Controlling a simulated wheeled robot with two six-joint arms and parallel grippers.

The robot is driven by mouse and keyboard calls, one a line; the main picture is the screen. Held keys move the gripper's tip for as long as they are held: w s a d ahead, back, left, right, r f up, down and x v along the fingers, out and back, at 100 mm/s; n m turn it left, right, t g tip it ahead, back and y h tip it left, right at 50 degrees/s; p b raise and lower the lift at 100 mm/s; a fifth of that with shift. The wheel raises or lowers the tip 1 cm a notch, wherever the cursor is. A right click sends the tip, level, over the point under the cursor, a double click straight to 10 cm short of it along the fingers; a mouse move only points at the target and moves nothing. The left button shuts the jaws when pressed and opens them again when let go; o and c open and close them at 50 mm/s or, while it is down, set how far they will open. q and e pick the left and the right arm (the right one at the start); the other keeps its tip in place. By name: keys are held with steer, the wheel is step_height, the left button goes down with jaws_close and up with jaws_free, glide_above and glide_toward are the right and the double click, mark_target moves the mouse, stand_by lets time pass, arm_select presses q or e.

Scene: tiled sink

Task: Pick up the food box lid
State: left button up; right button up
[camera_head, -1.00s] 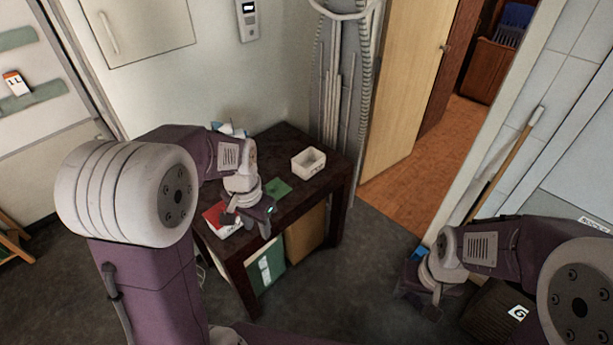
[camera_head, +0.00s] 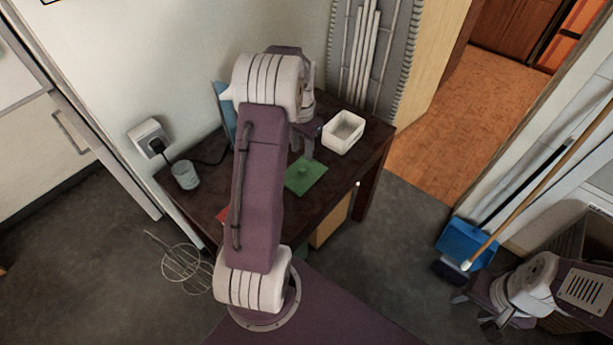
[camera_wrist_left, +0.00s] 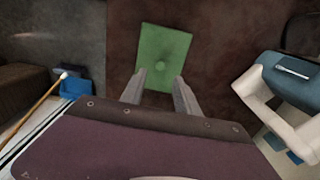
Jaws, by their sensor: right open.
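The food box lid is a flat green square (camera_head: 306,176) with a small knob in its middle. It lies on the dark table (camera_head: 345,188). In the left wrist view the lid (camera_wrist_left: 151,42) lies just beyond my left gripper's fingertips. My left gripper (camera_head: 303,150) is above the table near the lid's far edge, partly hidden by my arm. In the wrist view its two fingers (camera_wrist_left: 157,84) are apart with nothing held between them; the lid's near edge shows between them. A white open box (camera_head: 343,132) stands behind the lid. My right gripper (camera_head: 484,312) is open at the lower right, away from the table.
A blue dustpan (camera_head: 466,243) and a broom lean at the right. A wire whisk-like object (camera_head: 187,268) is on the floor at the left. The table around the lid's right side is clear.

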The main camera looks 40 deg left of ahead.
mark_target(303, 169)
arm_select(q)
steer(key=shift+s, duration=0.15)
steer(key=shift+a+f, duration=0.15)
steer(key=shift+f, duration=0.05)
step_height(303, 169, down, 4)
steer(key=shift+a+r+b, duration=0.1)
steer(key=shift+r+b, duration=0.05)
steer(key=shift+b, duration=0.15)
steer(key=f, duration=0.5)
steer(key=shift+w+d+f+b, duration=0.2)
steer(key=shift+w+b, duration=0.1)
steer(key=shift+b, duration=0.1)
jaws_close()
